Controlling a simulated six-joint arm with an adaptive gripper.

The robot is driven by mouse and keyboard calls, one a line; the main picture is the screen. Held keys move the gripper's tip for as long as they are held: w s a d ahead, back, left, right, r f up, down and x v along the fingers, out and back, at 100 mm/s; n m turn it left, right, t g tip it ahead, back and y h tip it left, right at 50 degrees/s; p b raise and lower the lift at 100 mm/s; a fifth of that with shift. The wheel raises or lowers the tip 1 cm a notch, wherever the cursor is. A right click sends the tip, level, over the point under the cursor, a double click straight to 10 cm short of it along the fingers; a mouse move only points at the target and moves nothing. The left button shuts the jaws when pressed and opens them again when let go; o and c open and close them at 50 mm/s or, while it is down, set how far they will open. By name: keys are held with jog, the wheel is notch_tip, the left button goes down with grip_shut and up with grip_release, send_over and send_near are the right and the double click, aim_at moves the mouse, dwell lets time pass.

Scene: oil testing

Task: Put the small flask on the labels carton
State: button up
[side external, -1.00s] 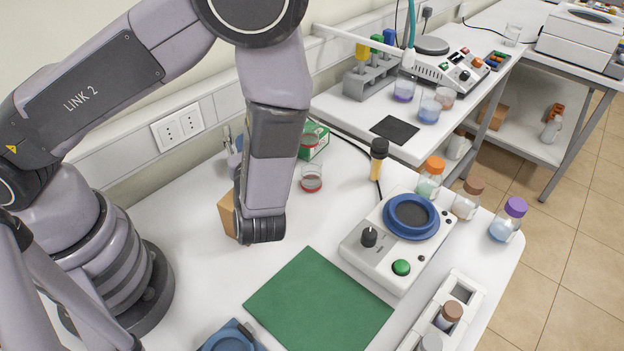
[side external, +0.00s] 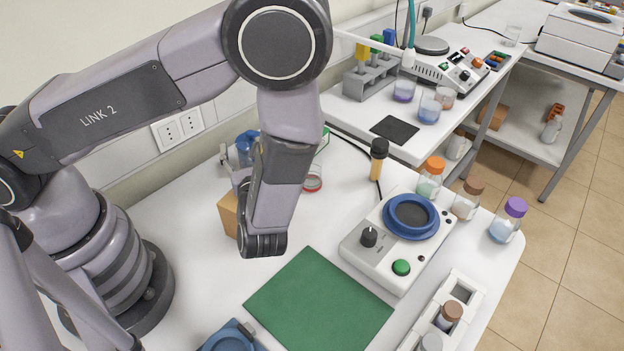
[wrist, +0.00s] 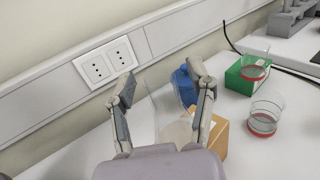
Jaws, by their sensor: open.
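My gripper (wrist: 161,70) is open, with its two fingers spread, facing the wall. A clear, see-through vessel (wrist: 176,130), which looks like the small flask, shows between the fingers in the wrist view, in front of the brown carton; I cannot tell whether it touches a finger. In the side view my wrist hides most of this spot, and only part of a finger (side external: 227,158) shows. The brown cardboard carton (wrist: 219,138), which may be the labels carton, stands behind the right finger. Its left part also shows in the side view (side external: 229,213); no label is readable.
A blue object (wrist: 183,84) stands behind the right finger. A green box (wrist: 241,82) and red-based clear beakers (wrist: 264,118) stand to its right. A green mat (side external: 318,303) and a stirrer plate (side external: 395,250) lie nearer the front.

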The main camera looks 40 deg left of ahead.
jog(key=shift+r, duration=0.2)
jog(key=v, duration=0.6)
jog(key=shift+s+d, duration=0.15)
jog(key=shift+d, duration=0.15)
jog(key=shift+s+d, duration=0.15)
jog(key=s+a+r+n+g+h, duration=0.1)
jog(key=s+a+r+n+h, duration=0.2)
jog(key=r+n+h, duration=0.2)
jog(key=s+a+r+n+g+h, duration=0.1)
jog(key=s+a+r+n+h, duration=0.3)
jog(key=r+n, duration=0.6)
jog(key=s+a+r+n+g+h, duration=0.1)
jog(key=s+a+r+n+h, duration=0.2)
jog(key=r+n+h, duration=0.3)
notch_tip(320, 180, up, 2)
jog(key=a+n, duration=0.1)
jog(key=n, duration=0.2)
jog(key=shift+s+g, duration=0.3)
